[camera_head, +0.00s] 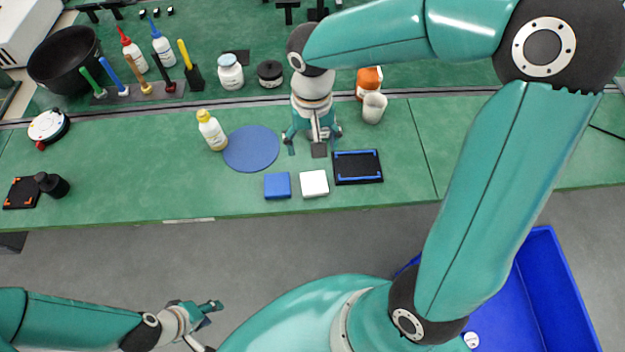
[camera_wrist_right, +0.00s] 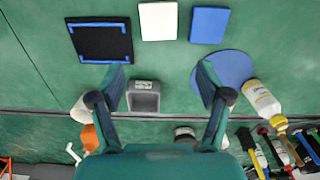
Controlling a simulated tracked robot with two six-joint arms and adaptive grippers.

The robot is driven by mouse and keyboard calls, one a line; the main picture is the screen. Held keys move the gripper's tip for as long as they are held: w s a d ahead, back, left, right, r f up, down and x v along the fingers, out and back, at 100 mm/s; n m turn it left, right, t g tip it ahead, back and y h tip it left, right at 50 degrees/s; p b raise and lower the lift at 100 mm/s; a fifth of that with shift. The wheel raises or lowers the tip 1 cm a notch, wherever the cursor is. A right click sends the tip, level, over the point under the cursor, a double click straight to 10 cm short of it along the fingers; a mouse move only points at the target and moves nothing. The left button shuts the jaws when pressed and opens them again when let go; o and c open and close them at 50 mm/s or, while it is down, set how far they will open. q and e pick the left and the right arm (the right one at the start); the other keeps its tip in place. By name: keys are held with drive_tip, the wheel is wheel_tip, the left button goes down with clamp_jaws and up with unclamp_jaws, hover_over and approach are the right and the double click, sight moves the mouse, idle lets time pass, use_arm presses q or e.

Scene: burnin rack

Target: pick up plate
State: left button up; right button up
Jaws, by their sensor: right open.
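No single thing is plainly the plate; several flat pieces lie on the green bench. They are a blue round disc (camera_head: 251,149), a blue square (camera_head: 277,186), a white square (camera_head: 314,183) and a black panel (camera_head: 357,167) with blue strips. A small grey square block (camera_head: 319,150) with a recessed top (camera_wrist_right: 143,97) lies behind the white square. My right gripper (camera_head: 313,141) points down over the bench, open. In the right wrist view the grey block shows between its fingers (camera_wrist_right: 161,80), nearer the left one; no contact shows. My left gripper (camera_head: 208,322) is open and empty, in front of the bench.
A yellow-capped bottle (camera_head: 212,130) stands left of the disc. A black bowl (camera_head: 64,60) and tools stand back left. A blue bin (camera_head: 548,290) is on the floor at right.

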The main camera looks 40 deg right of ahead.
hover_over(313, 179)
wheel_tip(313, 179, down, 8)
drive_tip(key=shift+w+r, duration=0.15)
drive_tip(key=shift+f+p, duration=0.45)
drive_tip(key=shift+f, duration=2.4)
drive_tip(key=shift+c, duration=0.3)
drive_tip(key=c, duration=0.8)
drive_tip(key=shift+c, duration=0.2)
drive_tip(key=shift+r, duration=0.15)
